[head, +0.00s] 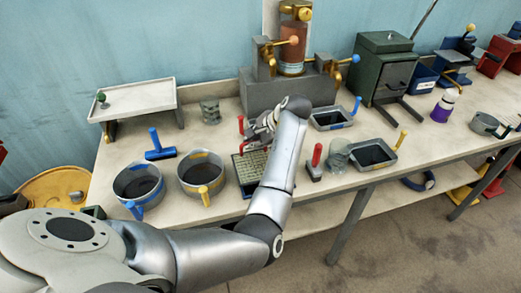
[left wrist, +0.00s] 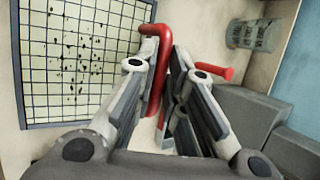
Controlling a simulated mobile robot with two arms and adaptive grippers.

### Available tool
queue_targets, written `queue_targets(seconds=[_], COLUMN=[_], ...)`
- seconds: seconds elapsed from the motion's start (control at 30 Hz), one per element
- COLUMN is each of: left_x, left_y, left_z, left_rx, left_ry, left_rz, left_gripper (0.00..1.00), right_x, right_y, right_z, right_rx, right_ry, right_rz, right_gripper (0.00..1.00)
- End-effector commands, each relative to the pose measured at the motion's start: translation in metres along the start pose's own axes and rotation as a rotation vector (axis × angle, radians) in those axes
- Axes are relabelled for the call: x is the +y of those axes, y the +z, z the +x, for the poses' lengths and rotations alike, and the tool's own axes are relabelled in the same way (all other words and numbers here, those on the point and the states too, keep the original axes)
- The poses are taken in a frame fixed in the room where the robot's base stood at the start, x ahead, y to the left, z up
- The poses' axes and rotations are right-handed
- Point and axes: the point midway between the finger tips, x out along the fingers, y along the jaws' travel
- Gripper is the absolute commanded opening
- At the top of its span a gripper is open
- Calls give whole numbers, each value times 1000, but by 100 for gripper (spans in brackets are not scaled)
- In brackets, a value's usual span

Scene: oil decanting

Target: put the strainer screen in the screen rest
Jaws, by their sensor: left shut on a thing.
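The strainer screen (left wrist: 80,60) is a pale grid with dark specks, a blue-grey frame and a red handle (left wrist: 158,70). In the head view the grid (head: 248,166) shows at the middle of the bench, partly hidden by my arm. My left gripper (left wrist: 168,75) is shut on the red handle, at the screen's edge. In the head view the left gripper (head: 262,126) is seen beside the grid, below the grey stand. I cannot tell whether the screen is raised or resting on something. I cannot identify the screen rest for certain. My right gripper is not in view.
Two round pots (head: 139,184) with blue and yellow handles stand left of the screen. Two grey trays with dark insides (head: 372,154) and a glass jar (head: 338,153) stand right. A grey stand (head: 262,92) is behind. Bare bench lies around the blue tool (head: 160,153).

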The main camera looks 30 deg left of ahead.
Motion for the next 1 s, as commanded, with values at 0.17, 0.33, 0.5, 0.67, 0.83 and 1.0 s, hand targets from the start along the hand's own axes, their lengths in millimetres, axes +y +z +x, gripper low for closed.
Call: queue_targets(seconds=[0.17, 0.33, 0.5, 0.67, 0.83, 1.0], left_x=[3, 5, 14, 21, 22, 23], left_y=[-19, -26, -33, -38, -39, -39], left_z=[12, 17, 30, 42, 44, 44], left_rx=[0, 0, -1, 2, 1, 1], left_ry=[-1, -2, 3, 0, 0, 1], left_rz=[1, 0, 3, 0, 0, 1], left_gripper=[0, 0, 0, 0, 0, 30], right_x=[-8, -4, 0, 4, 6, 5], right_y=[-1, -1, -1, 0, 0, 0], right_z=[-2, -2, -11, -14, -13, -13], right_rx=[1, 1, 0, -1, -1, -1], right_ry=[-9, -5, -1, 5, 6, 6], right_rz=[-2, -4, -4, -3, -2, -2], right_gripper=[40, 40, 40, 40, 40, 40])
